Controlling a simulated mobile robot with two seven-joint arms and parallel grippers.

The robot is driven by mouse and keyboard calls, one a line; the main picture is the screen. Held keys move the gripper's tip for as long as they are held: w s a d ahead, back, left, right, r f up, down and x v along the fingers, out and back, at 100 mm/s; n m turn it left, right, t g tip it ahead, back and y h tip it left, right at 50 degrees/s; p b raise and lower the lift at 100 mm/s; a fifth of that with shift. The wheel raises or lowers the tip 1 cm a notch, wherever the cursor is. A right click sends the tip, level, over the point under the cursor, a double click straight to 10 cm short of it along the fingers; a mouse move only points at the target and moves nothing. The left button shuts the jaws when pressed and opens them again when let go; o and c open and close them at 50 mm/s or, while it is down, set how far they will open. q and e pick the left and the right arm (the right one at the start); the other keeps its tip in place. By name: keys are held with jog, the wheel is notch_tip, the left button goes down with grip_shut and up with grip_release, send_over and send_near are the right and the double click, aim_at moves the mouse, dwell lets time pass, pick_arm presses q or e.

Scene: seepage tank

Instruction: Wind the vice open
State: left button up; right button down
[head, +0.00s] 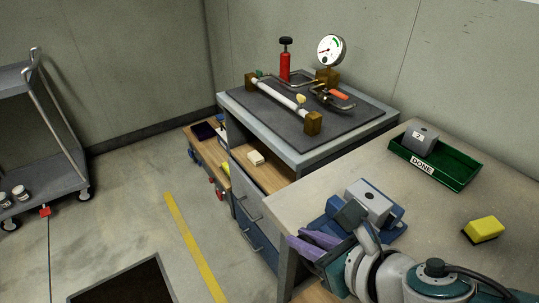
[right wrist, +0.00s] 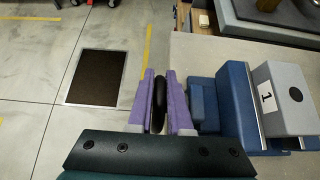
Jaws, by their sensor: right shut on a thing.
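The blue vice (head: 398,214) stands at the near edge of the beige bench, and it also shows in the right wrist view (right wrist: 232,100). A grey block (head: 368,198) sits at its jaws; in the right wrist view this block (right wrist: 290,92) bears a label "1". My right gripper (head: 312,246) is beside the vice, past the bench edge. In the right wrist view its purple fingers (right wrist: 160,80) are shut on a dark bar, the vice handle (right wrist: 158,104). My arm hides part of the vice in the head view. My left gripper is out of view.
A green tray (head: 462,174) marked "DONE" holds a grey block (head: 420,139) labelled "2". A yellow sponge (head: 482,229) lies on the bench (head: 330,190). Behind is a worktop with a gauge (head: 331,49) and red cylinder (head: 285,66). A dark floor panel (right wrist: 96,77) lies left; floor around is open.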

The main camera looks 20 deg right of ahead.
jog(key=c, duration=1.1)
grip_release()
jog(key=shift+p+v, duration=1.65)
jog(key=shift+v, duration=3.25)
